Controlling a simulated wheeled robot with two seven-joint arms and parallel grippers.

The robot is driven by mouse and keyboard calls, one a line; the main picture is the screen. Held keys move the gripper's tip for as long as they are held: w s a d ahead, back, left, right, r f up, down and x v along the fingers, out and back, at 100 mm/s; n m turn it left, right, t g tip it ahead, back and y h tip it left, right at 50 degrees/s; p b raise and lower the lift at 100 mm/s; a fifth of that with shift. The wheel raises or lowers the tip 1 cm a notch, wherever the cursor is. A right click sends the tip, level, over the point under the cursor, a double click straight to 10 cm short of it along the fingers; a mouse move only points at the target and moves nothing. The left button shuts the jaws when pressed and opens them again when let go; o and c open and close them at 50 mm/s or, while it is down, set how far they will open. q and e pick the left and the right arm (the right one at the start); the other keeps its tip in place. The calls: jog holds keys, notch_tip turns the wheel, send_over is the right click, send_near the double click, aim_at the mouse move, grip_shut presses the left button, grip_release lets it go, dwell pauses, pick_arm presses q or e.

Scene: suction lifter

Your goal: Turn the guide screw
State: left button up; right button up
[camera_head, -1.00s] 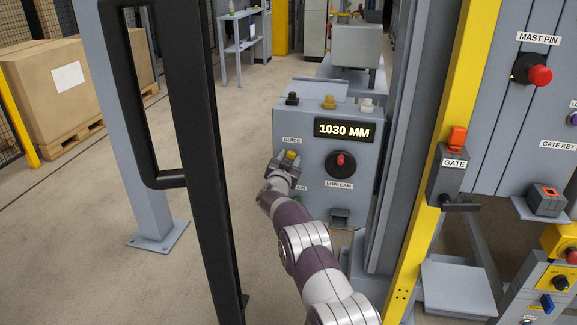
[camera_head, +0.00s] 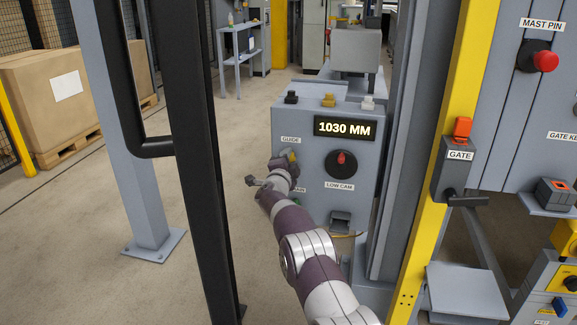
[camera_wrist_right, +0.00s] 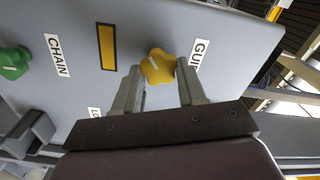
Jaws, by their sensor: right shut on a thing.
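The guide screw is a yellow lobed knob (camera_wrist_right: 156,67) under the GUIDE label on a grey control box (camera_head: 315,110). In the head view a bit of the yellow knob (camera_head: 292,154) shows by my right gripper (camera_head: 284,162), which covers the rest. In the right wrist view my right gripper (camera_wrist_right: 159,68) has one finger on each side of the knob and is shut on it. The white line on the knob's face is slanted. My left gripper is not in view.
A red LOW CAM knob (camera_head: 341,159) sits right of the guide screw, and a green CHAIN knob (camera_wrist_right: 12,63) sits near it. The display (camera_head: 345,127) reads 1030 MM. A black upright bar (camera_head: 185,130) stands left of my arm. A yellow post (camera_head: 460,120) stands right.

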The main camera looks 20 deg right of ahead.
jog(key=shift+f+m+b, duration=0.1)
jog(key=shift+m+b, duration=0.55)
jog(key=shift+m, duration=0.65)
jog(key=o, duration=1.1)
jog(key=shift+c, duration=0.2)
jog(key=v, duration=1.2)
jog(key=shift+s+a+p, duration=0.2)
jog(key=shift+s+p, duration=0.1)
